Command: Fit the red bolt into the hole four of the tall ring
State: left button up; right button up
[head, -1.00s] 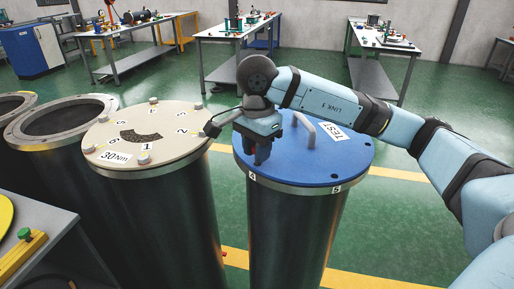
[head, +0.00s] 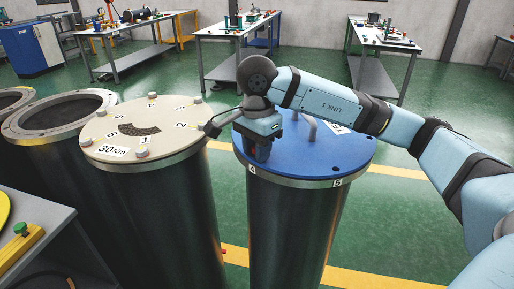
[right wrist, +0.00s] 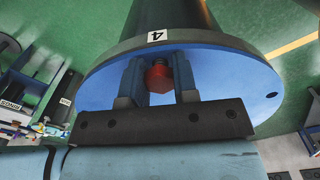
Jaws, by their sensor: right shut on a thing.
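The tall ring is the rim of the dark cylinder with the blue lid (head: 310,160). Labels 4 and 5 show on its front edge. My right gripper (head: 257,157) points down at the lid's front left edge, just behind label 4. In the right wrist view it is shut on the red bolt (right wrist: 158,78), whose head sits between the two fingers. The bolt is over or at the place by label 4 (right wrist: 157,36). The fingers and bolt hide hole four, and I cannot tell whether the shank is in it. My left gripper is not in view.
A beige-lidded cylinder (head: 145,132) with upright bolts stands close on the left, with open cylinders (head: 60,115) beyond. A grey table (head: 40,225) is at the lower left. A lid handle (head: 306,130) stands behind my gripper. The floor to the right is clear.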

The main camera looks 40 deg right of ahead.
jog(key=shift+s+a+f, duration=0.1)
jog(key=shift+f, duration=0.25)
jog(key=shift+r, duration=0.35)
dwell(0.6)
jog(key=shift+w+r+b, duration=0.1)
jog(key=shift+w+b, duration=0.1)
jog(key=shift+b, duration=0.25)
jog(key=shift+s+b, duration=0.1)
jog(key=shift+b, duration=0.4)
dwell(0.8)
jog(key=shift+f, duration=0.2)
dwell(0.3)
jog(key=shift+s+f+b, duration=0.1)
jog(key=shift+f+b, duration=0.25)
jog(key=shift+b, duration=0.05)
jog(key=shift+r, duration=0.15)
dwell(0.3)
